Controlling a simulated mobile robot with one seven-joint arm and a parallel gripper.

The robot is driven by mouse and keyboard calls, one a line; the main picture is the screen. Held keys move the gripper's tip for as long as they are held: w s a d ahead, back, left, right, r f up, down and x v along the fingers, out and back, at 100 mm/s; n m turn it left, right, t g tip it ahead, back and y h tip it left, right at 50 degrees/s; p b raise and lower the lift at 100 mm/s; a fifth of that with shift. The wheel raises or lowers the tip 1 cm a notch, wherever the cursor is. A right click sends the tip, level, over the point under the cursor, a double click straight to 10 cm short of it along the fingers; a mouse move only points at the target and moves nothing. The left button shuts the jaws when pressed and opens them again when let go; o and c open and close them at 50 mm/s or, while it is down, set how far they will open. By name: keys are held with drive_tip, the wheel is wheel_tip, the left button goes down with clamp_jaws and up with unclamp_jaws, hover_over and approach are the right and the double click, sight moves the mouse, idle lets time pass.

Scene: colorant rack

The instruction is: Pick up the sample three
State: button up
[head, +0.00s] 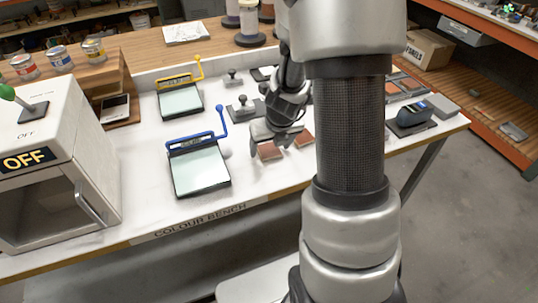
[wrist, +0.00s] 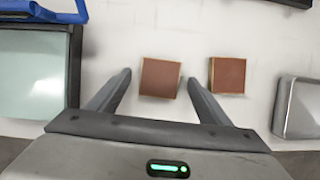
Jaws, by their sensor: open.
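Two square reddish-brown samples lie flat on the white bench. The left sample (wrist: 161,84) also shows in the head view (head: 269,151), and the right sample (wrist: 228,75) also shows there (head: 304,139). I see no readable number on either, so I cannot tell which is sample three. My gripper (wrist: 159,77) is open and points down at the bench. In the wrist view the left sample lies between its fingertips and the right sample lies outside the right finger. I see no grip on either sample. In the head view my gripper (head: 283,138) is partly hidden.
A blue-handled panel (head: 200,170) stands left of the samples, with a yellow-handled panel (head: 180,100) behind it. A white OFF cabinet (head: 60,160) stands at far left. My arm hides part of the bench.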

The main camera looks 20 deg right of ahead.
drive_tip(key=shift+w+f, duration=0.1)
drive_tip(key=shift+f, duration=0.2)
drive_tip(key=c, duration=1.1)
